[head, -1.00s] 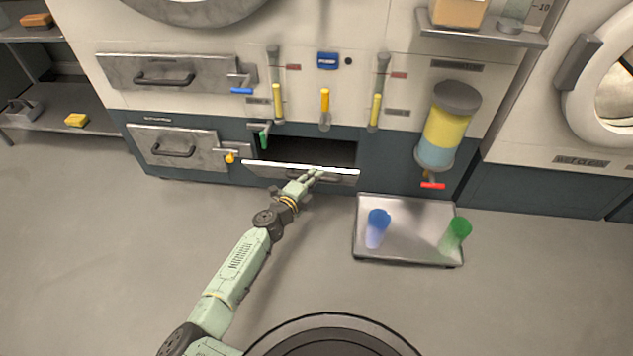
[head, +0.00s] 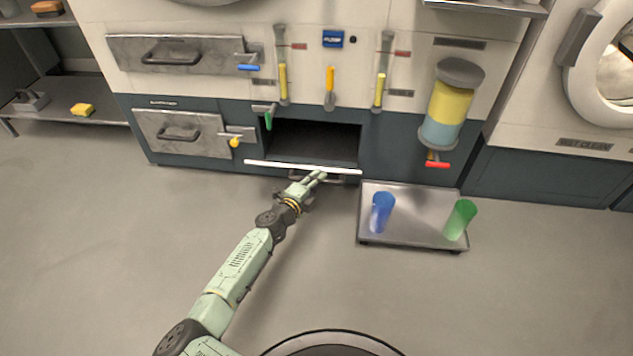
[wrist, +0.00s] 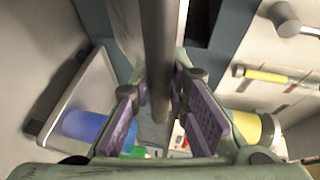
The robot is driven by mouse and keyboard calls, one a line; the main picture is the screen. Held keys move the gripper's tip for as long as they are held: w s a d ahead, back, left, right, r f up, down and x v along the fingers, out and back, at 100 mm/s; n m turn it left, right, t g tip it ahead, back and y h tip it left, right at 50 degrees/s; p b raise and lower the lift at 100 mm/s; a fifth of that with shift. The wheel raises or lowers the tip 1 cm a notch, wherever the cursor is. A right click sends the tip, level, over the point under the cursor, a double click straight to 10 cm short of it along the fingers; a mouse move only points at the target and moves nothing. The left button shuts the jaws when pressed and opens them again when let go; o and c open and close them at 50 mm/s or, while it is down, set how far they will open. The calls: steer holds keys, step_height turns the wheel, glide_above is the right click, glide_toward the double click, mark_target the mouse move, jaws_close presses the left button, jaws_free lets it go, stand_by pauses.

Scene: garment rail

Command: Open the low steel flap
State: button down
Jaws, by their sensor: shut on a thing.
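The low steel flap (head: 270,166) is tilted far down at the bottom of the machine front, seen nearly edge-on in the head view. The dark compartment (head: 312,143) behind it shows wide open above its edge. My gripper (head: 318,176) is at the flap's front, at the handle (head: 333,178), which it partly hides. In the wrist view my gripper (wrist: 160,120) has its purple-padded fingers on either side of the grey handle bar (wrist: 158,60). It is shut on that bar.
A steel tray (head: 410,240) on the floor right of my gripper holds a blue cup (head: 382,212) and a green cup (head: 459,220). A green-handled lever (head: 268,118) hangs at the opening's upper left. A dispenser with a red tap (head: 437,164) is at right. Floor at left is clear.

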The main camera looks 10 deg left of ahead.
steer(key=c, duration=1.5)
jaws_free()
steer(key=shift+c, duration=0.2)
steer(key=shift+r, duration=0.15)
